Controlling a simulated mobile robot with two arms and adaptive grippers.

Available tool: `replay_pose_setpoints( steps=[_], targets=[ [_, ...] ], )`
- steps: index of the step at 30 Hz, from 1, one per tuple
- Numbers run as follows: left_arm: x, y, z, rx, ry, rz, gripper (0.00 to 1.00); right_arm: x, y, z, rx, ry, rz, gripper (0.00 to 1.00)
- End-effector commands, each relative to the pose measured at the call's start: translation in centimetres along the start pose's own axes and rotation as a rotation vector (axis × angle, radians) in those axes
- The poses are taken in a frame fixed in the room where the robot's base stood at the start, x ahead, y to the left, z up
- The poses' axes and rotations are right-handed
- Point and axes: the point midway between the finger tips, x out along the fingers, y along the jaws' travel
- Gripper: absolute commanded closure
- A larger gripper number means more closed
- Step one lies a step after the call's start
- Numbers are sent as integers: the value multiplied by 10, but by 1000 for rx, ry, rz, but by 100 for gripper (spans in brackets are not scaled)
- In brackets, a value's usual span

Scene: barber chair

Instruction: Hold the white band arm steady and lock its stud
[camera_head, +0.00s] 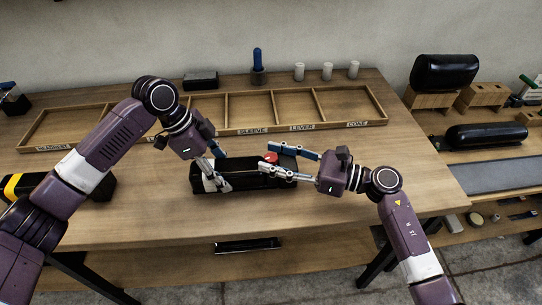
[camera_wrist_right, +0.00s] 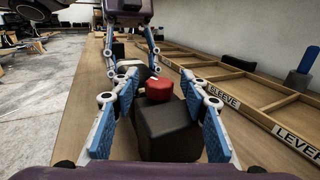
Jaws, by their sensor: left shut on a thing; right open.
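A black padded arm (camera_head: 248,178) lies on the workbench, and its near end also shows in the right wrist view (camera_wrist_right: 170,132). A red stud (camera_head: 270,158) sits on top of it, also seen in the right wrist view (camera_wrist_right: 159,89). My left gripper (camera_head: 219,172) is shut on the arm's left part; its fingers hide much of the white band there. My right gripper (camera_head: 277,158) is open, with one finger on each side of the red stud; I cannot tell whether they touch it.
A divided wooden tray (camera_head: 230,132) labelled SLEEVE, LEVER and CONE runs along the back, its compartments looking empty. Behind it stand a blue-handled tool (camera_head: 258,65) and white cylinders (camera_head: 327,72). A black piece with yellow (camera_head: 95,187) lies at left. Bench front is clear.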

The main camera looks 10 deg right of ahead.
Motion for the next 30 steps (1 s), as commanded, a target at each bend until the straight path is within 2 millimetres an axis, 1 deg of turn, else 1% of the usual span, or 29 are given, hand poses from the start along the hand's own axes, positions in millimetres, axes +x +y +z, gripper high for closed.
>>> replay_pose_setpoints(
  steps=[1, 4, 12, 14, 21, 24, 30],
  targets=[
    [-1, -1, -1, 0, 2, -2, 97, 4, 0, 0, 0, 0, -1, 59],
    [-1, -1, -1, 0, 2, -2, 97, 9, 0, 0, 1, 0, 0, 59],
    [-1, -1, -1, 0, 2, -3, 97, 10, 0, 0, 1, 1, 0, 59],
    [-1, -1, -1, 0, 2, -2, 97, 10, 0, 0, 1, 1, 0, 64],
    [-1, -1, -1, 0, 1, -2, 97, 10, 0, 0, 0, 1, 0, 91],
    [-1, -1, 0, 0, 1, -2, 97, 10, 0, 0, 0, 1, 0, 100],
    [-1, -1, 0, 0, 1, -2, 97, 10, 1, -1, 1, 5, -34, 100]
  ],
)
